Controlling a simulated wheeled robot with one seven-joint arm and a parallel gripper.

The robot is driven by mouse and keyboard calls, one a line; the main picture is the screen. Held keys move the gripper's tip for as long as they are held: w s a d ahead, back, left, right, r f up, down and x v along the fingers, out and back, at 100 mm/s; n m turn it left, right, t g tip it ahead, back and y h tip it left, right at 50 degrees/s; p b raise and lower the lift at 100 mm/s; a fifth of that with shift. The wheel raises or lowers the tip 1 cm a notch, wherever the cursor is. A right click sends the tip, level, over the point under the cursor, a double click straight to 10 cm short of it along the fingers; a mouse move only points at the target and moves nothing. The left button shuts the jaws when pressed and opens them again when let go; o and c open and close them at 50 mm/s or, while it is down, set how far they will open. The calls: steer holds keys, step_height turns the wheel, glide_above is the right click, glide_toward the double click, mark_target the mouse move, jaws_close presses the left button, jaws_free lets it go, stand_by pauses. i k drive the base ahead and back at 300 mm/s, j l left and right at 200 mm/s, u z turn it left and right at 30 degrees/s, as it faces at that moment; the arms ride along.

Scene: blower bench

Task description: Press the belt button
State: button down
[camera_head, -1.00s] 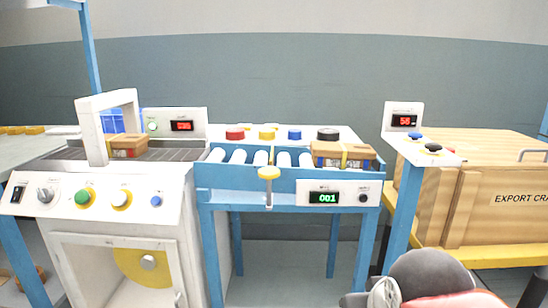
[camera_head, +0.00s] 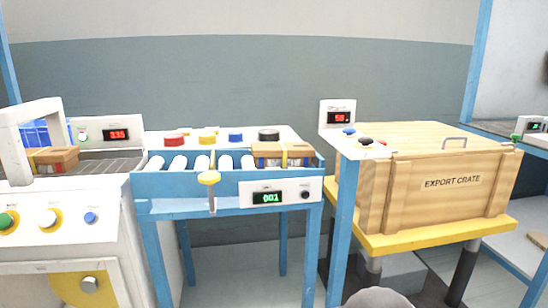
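No label I can read names a belt button. The white machine at the left has a dark belt (camera_head: 112,165) and a sloped front panel. On that panel are a green button (camera_head: 7,221), a white button on a yellow ring (camera_head: 47,219) and a small blue button (camera_head: 91,217). A pale button (camera_head: 82,137) sits beside a red display (camera_head: 116,134) behind the belt. My gripper is not in view; a grey rounded part of my arm shows at the bottom edge.
An export crate (camera_head: 440,190) rests on a yellow-edged stand (camera_head: 420,238). Another bench stands at the far right.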

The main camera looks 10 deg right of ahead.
mark_target(47, 218)
steer(key=u, duration=1.3)
